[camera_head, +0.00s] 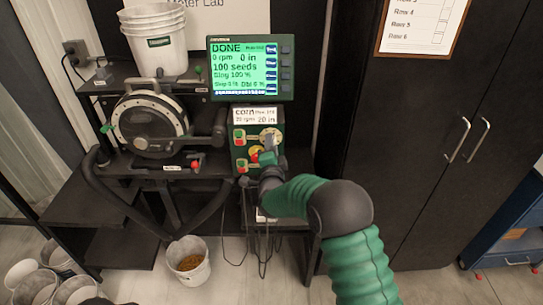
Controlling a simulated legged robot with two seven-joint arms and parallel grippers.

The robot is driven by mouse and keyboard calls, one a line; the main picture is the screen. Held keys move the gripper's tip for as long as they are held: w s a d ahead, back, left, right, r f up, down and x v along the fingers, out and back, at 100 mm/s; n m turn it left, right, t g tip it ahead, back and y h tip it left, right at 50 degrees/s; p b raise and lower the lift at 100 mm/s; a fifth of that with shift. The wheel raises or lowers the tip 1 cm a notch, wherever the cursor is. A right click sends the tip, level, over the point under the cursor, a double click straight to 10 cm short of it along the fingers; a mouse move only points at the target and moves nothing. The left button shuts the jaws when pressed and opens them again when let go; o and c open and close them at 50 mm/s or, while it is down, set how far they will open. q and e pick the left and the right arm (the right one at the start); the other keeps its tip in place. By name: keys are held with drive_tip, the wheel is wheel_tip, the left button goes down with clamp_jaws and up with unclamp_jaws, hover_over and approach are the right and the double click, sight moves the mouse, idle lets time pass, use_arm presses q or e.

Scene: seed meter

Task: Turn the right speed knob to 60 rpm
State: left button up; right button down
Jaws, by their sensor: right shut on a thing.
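The control box (239,151) stands below the monitor, with a cream dial (279,133) at its upper right, which I take to be the speed knob's dial. My right gripper (269,146), at the end of my green-sleeved arm, is shut at this dial, on the knob. The fingers cover the knob, so its pointer and setting cannot be read. The monitor (243,68) shows DONE, 0 rpm, 0 in and 100 seeds. My left gripper is not in view.
A yellow and red button (255,154) sits close left of my gripper. The seed meter (147,124) is on the stand at left, with a white bucket (157,45) above. A bucket of seed (188,262) is on the floor. Dark cabinets (420,130) stand at right.

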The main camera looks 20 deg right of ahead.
drive_tip(key=shift+r+m+b, duration=0.1)
drive_tip(key=shift+m+b, duration=9.9)
drive_tip(key=shift+b, duration=3.3)
drive_tip(key=c, duration=1.4)
unclamp_jaws()
drive_tip(key=o, duration=0.3)
drive_tip(key=shift+w, duration=0.2)
drive_tip(key=shift+s, duration=0.15)
